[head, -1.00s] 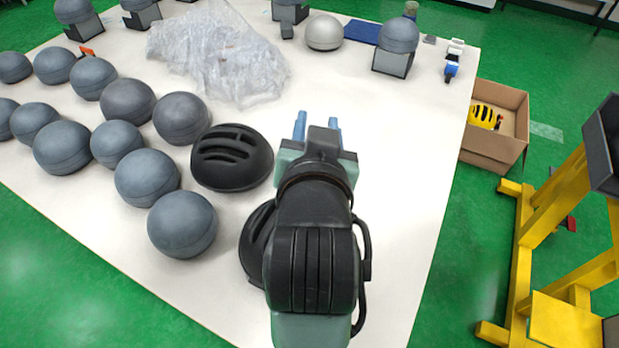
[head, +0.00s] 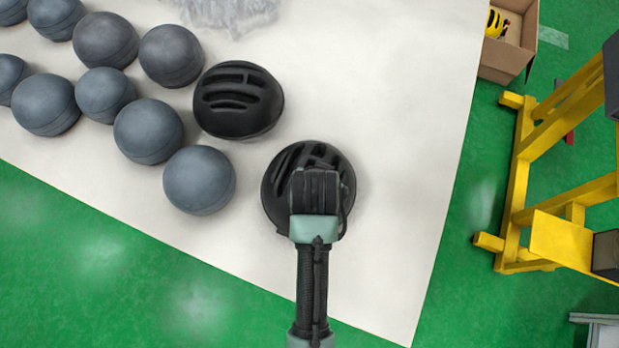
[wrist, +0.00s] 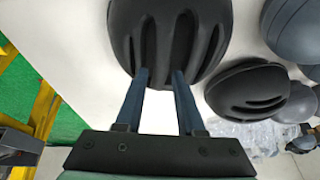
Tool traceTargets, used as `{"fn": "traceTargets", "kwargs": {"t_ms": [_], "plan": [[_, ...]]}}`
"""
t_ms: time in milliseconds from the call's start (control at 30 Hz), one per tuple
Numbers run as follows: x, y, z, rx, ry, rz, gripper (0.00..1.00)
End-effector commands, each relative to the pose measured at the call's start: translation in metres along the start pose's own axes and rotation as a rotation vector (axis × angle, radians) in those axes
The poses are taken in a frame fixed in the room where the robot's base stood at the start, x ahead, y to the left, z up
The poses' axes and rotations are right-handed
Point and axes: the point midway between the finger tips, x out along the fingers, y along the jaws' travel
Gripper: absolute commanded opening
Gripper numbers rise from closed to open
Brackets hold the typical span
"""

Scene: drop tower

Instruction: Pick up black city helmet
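Two black vented helmets are on the white table. The nearer black helmet (head: 277,192) is partly hidden under my arm in the head view; it fills the top middle of the wrist view (wrist: 165,35). The other black helmet (head: 238,100) lies just up and left of it, and shows at the right in the wrist view (wrist: 248,92). I cannot tell from the look which one is the city helmet. My gripper (wrist: 160,74) has its two blue fingers apart, tips at the nearer helmet's vents. I cannot tell whether they touch it.
Several grey head-shaped balls (head: 199,180) stand in rows to the left. Crumpled clear plastic (head: 222,10) lies at the top. The white table (head: 400,150) is clear right of the helmets. A cardboard box (head: 511,60) and a yellow frame (head: 520,190) stand beyond its right edge.

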Motion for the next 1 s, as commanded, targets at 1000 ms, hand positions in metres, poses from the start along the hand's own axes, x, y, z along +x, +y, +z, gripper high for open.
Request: {"fn": "traceTargets", "kwargs": {"t_ms": [1000], "plan": [[0.051, -0.001, -0.004, -0.001, 0.001, -0.001, 0.00]]}}
